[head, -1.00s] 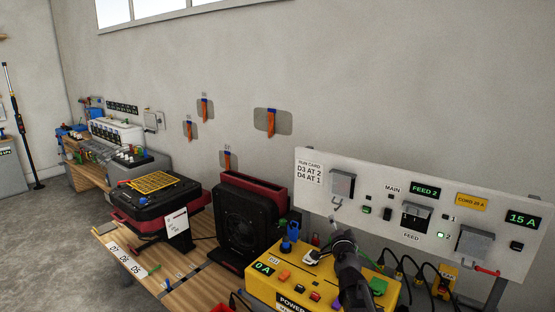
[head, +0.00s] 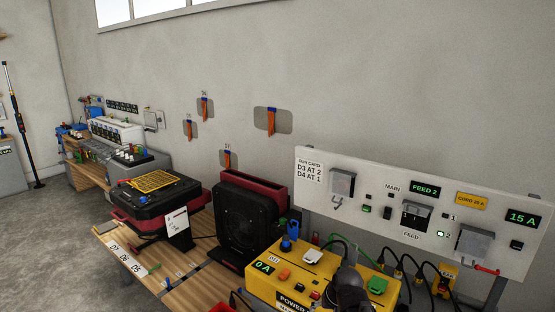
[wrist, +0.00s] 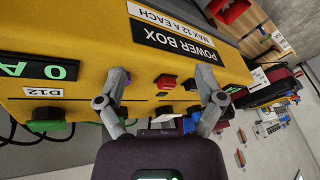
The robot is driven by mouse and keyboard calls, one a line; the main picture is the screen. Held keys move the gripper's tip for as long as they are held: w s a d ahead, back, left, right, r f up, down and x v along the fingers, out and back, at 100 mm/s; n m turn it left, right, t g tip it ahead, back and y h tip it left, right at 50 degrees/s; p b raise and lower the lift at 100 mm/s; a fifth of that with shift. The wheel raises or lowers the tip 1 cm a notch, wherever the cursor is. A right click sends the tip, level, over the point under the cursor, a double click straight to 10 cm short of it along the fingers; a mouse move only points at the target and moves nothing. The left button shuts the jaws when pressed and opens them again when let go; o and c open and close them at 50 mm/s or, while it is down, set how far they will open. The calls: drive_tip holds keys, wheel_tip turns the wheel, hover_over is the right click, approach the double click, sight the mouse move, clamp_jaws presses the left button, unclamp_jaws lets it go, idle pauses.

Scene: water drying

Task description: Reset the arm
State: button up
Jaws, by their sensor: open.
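My gripper (wrist: 160,92) shows in the wrist view with its two fingers spread apart and nothing between them. Behind the fingers is the yellow power box (wrist: 60,65), with its "POWER BOX" label, a red button, and a green plug. In the head view my dark arm stands in front of the power box (head: 260,287), low at the bottom edge. The gripper's fingers cannot be made out there. The box display reads 0 A.
The white feed panel (head: 330,215) stands behind the box, with cables and a small yellow unit below. A black and red fan (head: 245,225) and a black machine with a yellow grid (head: 155,195) stand left on the wooden bench (head: 190,290). Open floor lies at the left.

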drive_tip(key=s+d+f+g+h, duration=0.1)
drive_tip(key=s+d+g+h, duration=0.1)
drive_tip(key=s, duration=0.5)
drive_tip(key=shift+s+d+f+g, duration=0.2)
drive_tip(key=shift+s+d+g, duration=0.15)
drive_tip(key=shift+d+g, duration=0.45)
drive_tip(key=shift+a, duration=0.2)
